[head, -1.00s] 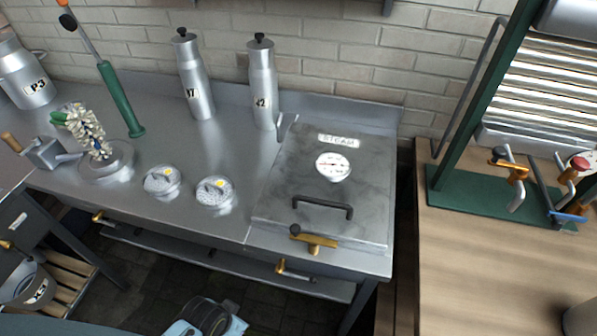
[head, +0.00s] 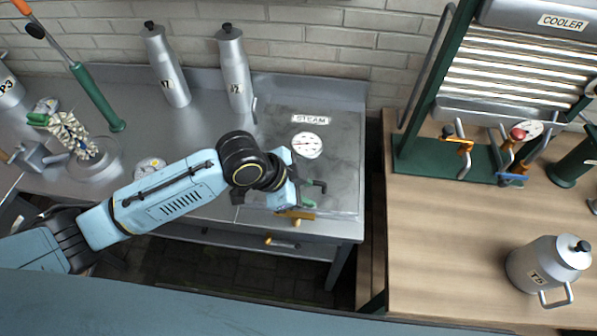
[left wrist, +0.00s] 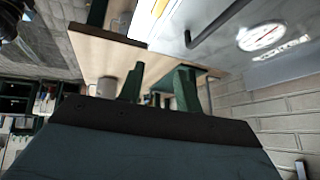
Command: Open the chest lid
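The chest lid (head: 338,150) is a flat grey metal plate marked STEAM, with a round white gauge (head: 307,145). It lies closed at the right end of the steel counter. Its dark bar handle (head: 321,185) is mostly hidden behind my left gripper (head: 306,203) in the head view. In the left wrist view the lid (left wrist: 222,48) and handle (left wrist: 215,26) show above the green fingers. The left gripper (left wrist: 160,80) is open, its fingers apart with nothing seen between them. It is close to the handle; contact cannot be told. My right gripper is not in view.
A brass latch (head: 297,214) sits at the lid's front edge. Two steel bottles (head: 167,72) (head: 236,75) stand at the back of the counter. A wooden table (head: 440,240) at right holds a green-framed cooler (head: 415,125) and a steel pot (head: 545,270).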

